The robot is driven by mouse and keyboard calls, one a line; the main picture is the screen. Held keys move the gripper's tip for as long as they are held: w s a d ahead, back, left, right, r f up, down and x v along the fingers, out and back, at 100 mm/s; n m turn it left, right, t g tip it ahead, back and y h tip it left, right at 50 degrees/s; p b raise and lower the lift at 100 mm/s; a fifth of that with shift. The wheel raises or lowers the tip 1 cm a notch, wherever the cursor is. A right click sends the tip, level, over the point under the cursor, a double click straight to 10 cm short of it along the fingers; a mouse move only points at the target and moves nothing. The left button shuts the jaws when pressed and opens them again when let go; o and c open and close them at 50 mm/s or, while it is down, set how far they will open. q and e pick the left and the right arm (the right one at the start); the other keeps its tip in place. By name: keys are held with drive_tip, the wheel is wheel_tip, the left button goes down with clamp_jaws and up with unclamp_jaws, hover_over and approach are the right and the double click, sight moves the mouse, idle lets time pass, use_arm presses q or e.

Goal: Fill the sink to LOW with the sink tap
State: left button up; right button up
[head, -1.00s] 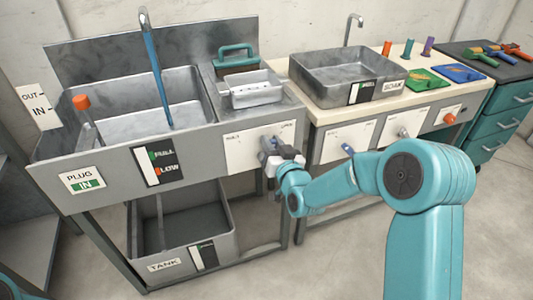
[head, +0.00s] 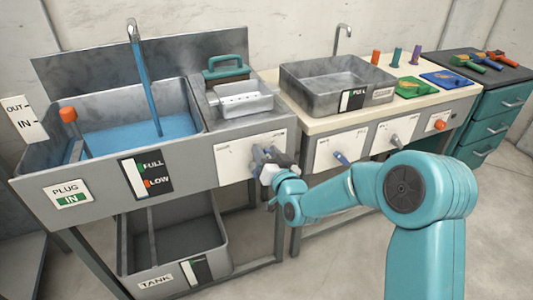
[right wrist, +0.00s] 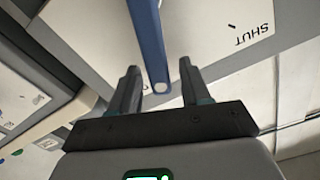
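The sink (head: 190,108) is on the left in the head view, with blue water (head: 120,135) across its floor. A blue stream (head: 146,85) runs into it from the sink tap (head: 132,30). The front gauge (head: 147,174) has a green FULL mark and a red LOW mark; its reading is too small to tell. My right gripper (head: 262,160) is at the sink's right front panel. In the right wrist view, the blue tap lever (right wrist: 150,40) lies between its open fingers (right wrist: 160,85), with a gap on each side. A SHUT label shows to the lever's right. My left gripper is out of view.
A tank (head: 180,268) stands underneath. A second basin (head: 300,90) and panel with levers (head: 340,155) are to the right. Open floor lies in front.

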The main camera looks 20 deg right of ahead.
drive_tip(key=shift+s, duration=0.25)
drive_tip(key=s+b, duration=1)
drive_tip(key=s, duration=0.5)
drive_tip(key=shift+s+a+b, duration=0.3)
drive_tip(key=shift+s, duration=0.05)
idle(5.1)
